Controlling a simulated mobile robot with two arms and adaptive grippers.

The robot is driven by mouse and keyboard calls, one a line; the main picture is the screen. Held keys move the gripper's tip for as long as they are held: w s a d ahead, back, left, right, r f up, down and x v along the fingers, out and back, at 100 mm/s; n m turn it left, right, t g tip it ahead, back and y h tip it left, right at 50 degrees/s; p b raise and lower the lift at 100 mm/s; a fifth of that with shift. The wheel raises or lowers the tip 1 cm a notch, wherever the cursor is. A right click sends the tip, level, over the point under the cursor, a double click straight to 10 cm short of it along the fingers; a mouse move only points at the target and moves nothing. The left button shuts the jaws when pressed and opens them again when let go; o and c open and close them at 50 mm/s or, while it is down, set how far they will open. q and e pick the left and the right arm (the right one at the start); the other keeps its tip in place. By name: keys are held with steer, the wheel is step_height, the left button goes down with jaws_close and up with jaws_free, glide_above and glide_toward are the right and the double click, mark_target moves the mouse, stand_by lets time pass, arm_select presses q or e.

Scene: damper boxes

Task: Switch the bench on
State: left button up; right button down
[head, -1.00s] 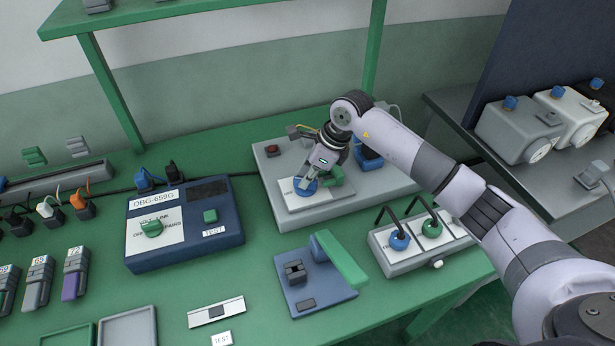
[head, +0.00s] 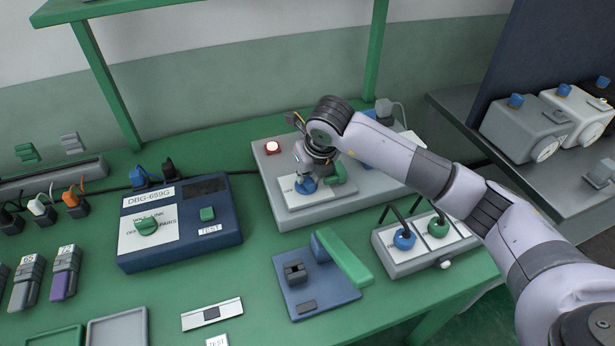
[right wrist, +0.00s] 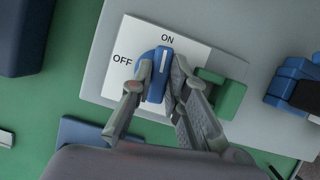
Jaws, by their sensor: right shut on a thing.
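The bench's switch box is a grey panel (head: 362,201) at the back of the green bench. Its blue rotary knob (head: 305,186) sits on a white label plate (head: 318,197). In the right wrist view the blue knob (right wrist: 158,75) has a white line pointing up at the word ON, with OFF to its left. My right gripper (right wrist: 158,88) is shut on the knob, one finger on each side. A round lamp (head: 273,148) at the panel's back left glows white-red. My left gripper is not in view.
A green block (right wrist: 222,92) sits right beside my right fingers. A blue tester box (head: 180,225) stands left of the panel. A blue fixture with a green lever (head: 342,257) and a grey box with two knobs (head: 428,240) stand in front.

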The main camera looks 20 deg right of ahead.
steer(key=shift+m, duration=0.6)
steer(key=shift+h+b, duration=0.3)
steer(key=shift+b, duration=0.05)
steer(key=c, duration=1.6)
jaws_free()
steer(key=shift+o, duration=0.2)
steer(key=v, duration=1.2)
steer(key=shift+r, duration=0.1)
